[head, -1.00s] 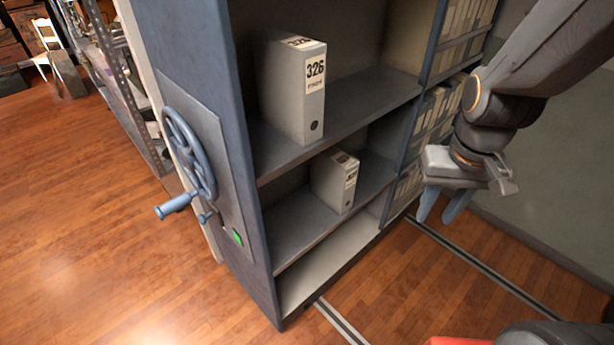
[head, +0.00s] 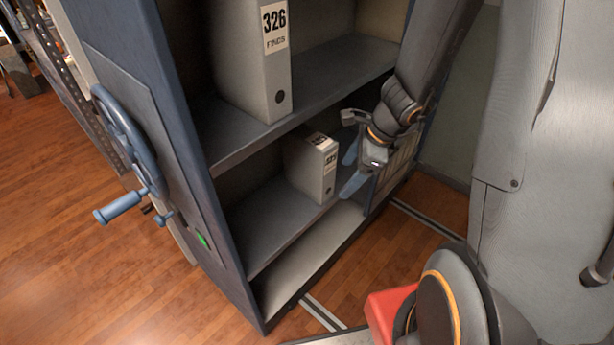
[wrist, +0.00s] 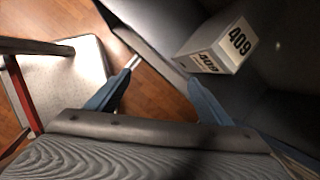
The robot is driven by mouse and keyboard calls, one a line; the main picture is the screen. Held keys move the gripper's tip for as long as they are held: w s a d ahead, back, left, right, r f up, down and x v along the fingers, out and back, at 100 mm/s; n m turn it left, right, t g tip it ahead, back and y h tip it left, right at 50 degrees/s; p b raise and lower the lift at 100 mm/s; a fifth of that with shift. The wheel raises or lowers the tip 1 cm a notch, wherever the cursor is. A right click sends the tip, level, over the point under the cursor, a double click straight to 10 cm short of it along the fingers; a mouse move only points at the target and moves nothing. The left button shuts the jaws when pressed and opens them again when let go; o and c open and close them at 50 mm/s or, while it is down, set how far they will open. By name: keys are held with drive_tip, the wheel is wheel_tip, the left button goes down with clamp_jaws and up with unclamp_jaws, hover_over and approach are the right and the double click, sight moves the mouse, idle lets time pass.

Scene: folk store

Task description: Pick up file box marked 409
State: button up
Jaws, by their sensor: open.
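The file box marked 409 (wrist: 222,48) is a small grey box with white labels in the wrist view. It stands ahead of my gripper, nearer the right finger. In the head view a small grey box (head: 313,168) stands on the lower shelf, its label too small to read surely. My gripper (head: 353,172) is open and empty, just right of that box and apart from it. Its two blue fingers also show in the wrist view (wrist: 158,92), with nothing between them.
A larger file box marked 326 (head: 262,60) stands on the shelf above. The blue-grey shelving unit (head: 190,150) has a handwheel (head: 128,140) on its side panel. Floor rails (head: 425,215) run beside it. Wooden floor (head: 60,240) lies open at left.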

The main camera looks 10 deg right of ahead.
sight(330, 171)
drive_tip(key=w+d+f+m+b, duration=0.2)
drive_tip(key=w+d+f+m, duration=0.15)
drive_tip(key=f+m, duration=0.3)
drive_tip(key=shift+m+t, duration=0.35)
drive_tip(key=shift+t, duration=0.05)
drive_tip(key=w+a+p, duration=0.1)
drive_tip(key=w, duration=0.1)
drive_tip(key=w+a+p, duration=0.1)
drive_tip(key=w, duration=0.1)
drive_tip(key=w+a+p, duration=0.1)
drive_tip(key=w+a, duration=0.1)
drive_tip(key=shift+w+r, duration=0.15)
drive_tip(key=shift+w, duration=0.1)
drive_tip(key=w+a+p, duration=0.2)
drive_tip(key=w, duration=0.1)
drive_tip(key=shift+a, duration=0.25)
drive_tip(key=shift+x, duration=1.5)
drive_tip(key=shift+d, duration=0.2)
clamp_jaws()
